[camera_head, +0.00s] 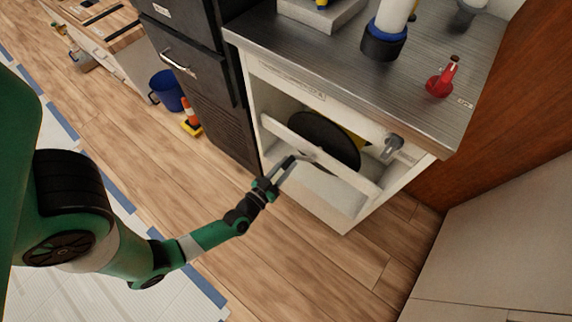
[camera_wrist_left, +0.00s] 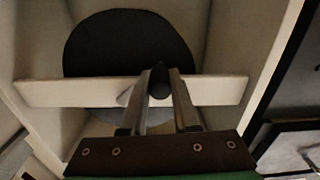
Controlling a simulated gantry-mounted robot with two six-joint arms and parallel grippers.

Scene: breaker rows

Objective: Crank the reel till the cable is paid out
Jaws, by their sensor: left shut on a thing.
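The reel is a large black disc (camera_head: 322,136) inside an open white cabinet under the counter. It also shows in the left wrist view (camera_wrist_left: 130,42), behind a white crossbar (camera_wrist_left: 60,92). My left gripper (camera_head: 297,161) reaches in from the left at the crossbar, in front of the reel's lower left. In the left wrist view its two fingers are shut on a dark crank knob (camera_wrist_left: 159,82). The rest of the crank is mostly hidden by the fingers. I cannot make out the cable. My right gripper is not in view.
A grey cylindrical fitting (camera_head: 391,146) juts from the cabinet front, right of the reel. The metal countertop (camera_head: 330,50) above holds a red device (camera_head: 441,78) and a blue-and-black cylinder (camera_head: 384,42). A dark cabinet (camera_head: 205,75) stands left. Floor in front is clear.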

